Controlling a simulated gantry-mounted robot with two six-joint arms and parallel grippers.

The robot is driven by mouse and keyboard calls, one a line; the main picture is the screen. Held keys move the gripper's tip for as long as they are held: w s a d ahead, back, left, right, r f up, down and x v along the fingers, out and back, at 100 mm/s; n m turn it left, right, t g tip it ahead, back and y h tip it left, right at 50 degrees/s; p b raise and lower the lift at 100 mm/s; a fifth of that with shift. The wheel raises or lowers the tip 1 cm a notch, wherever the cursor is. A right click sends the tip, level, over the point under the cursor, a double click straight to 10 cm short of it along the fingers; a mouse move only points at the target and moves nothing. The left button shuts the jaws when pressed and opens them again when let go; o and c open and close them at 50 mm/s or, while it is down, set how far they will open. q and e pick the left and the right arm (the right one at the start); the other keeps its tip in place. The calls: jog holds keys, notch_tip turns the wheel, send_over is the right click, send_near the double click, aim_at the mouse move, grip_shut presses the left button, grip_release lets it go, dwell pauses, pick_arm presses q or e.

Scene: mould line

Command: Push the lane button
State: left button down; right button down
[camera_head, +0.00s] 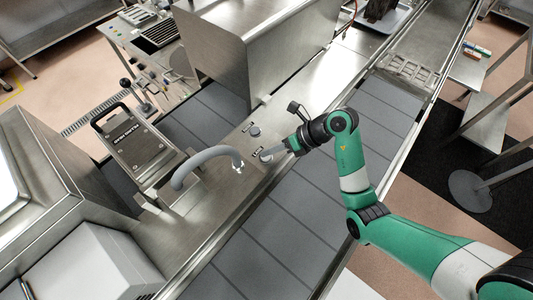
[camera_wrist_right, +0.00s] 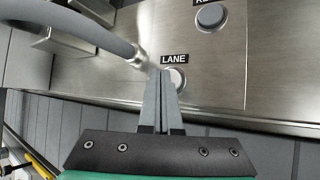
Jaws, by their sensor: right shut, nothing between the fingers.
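The lane button (camera_wrist_right: 179,80) is a round pale button in a metal panel, just below a black "LANE" label (camera_wrist_right: 174,59) in the right wrist view. My right gripper (camera_wrist_right: 163,73) is shut and empty. Its fingertips overlap the left part of the button in that view. In the head view the right gripper (camera_head: 271,154) reaches in from the right, with its tips at the lane button (camera_head: 265,157). I cannot tell whether they touch it. My left gripper is not in view.
A second, grey button (camera_wrist_right: 210,16) sits further along the panel under a partly cut-off label. A curved grey hose (camera_head: 205,156) ends close to the lane button. A grey segmented conveyor (camera_head: 290,210) runs alongside the panel. A metal housing (camera_head: 260,45) stands behind.

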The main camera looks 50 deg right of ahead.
aim_at(270, 157)
jog(key=shift+f, duration=0.15)
jog(key=shift+f, duration=0.3)
dwell(0.4)
jog(key=shift+r+p, duration=0.45)
jog(key=shift+p, duration=0.4)
notch_tip(270, 157, up, 6)
jog(key=p, duration=0.7)
jog(key=shift+r+p, duration=0.15)
jog(key=shift+p, duration=0.2)
